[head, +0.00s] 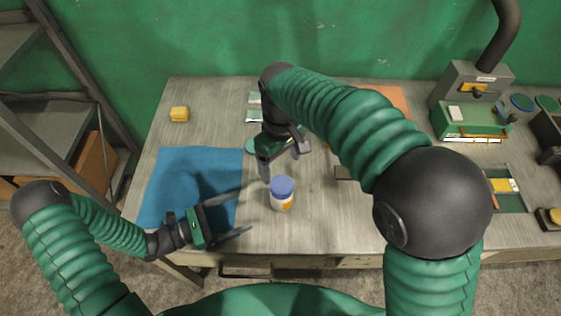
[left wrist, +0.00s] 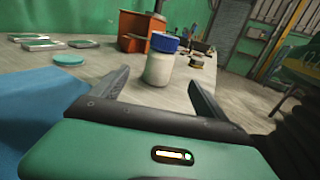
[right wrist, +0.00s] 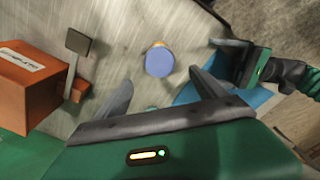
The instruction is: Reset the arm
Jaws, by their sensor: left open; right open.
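My left gripper (head: 233,213) is open and empty over the right edge of the blue cloth, left of a white bottle with a blue lid (head: 281,195). In the left wrist view the bottle (left wrist: 160,62) stands upright beyond the open fingers. My right gripper (head: 283,162) is open, pointing down just above and behind the bottle. In the right wrist view the bottle's blue lid (right wrist: 159,60) shows beyond the spread fingers, apart from them. My right arm hides part of the table behind it.
An orange box (right wrist: 27,85) shows in the right wrist view. A green-based machine (head: 470,115) stands at the back right. Shelves (head: 30,60) stand left of the table.

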